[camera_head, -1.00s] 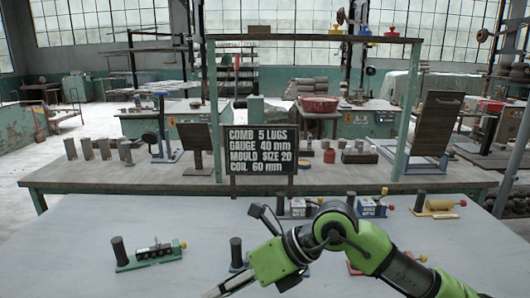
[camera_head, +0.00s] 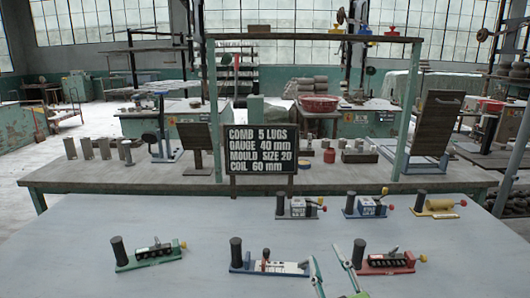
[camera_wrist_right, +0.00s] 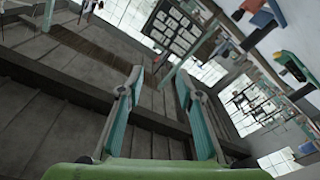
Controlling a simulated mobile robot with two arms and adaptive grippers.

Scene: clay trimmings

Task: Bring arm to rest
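My right gripper (camera_head: 328,252) shows at the bottom of the head view, near the front of the pale table (camera_head: 200,220). Its two teal-edged fingers stand apart with nothing between them. In the right wrist view the same gripper (camera_wrist_right: 160,75) is open and empty, its fingers spread over a tilted view of the hall. The rest of my right arm is mostly below the head view's edge. My left arm and gripper are not in the head view.
A green-based fixture (camera_head: 150,257), a blue-based one (camera_head: 268,265) and a red-based one (camera_head: 388,262) sit along the front, the latter two close to the gripper. Several more stand behind, including a yellow-roller one (camera_head: 438,206). A black sign (camera_head: 261,151) stands at the table's back.

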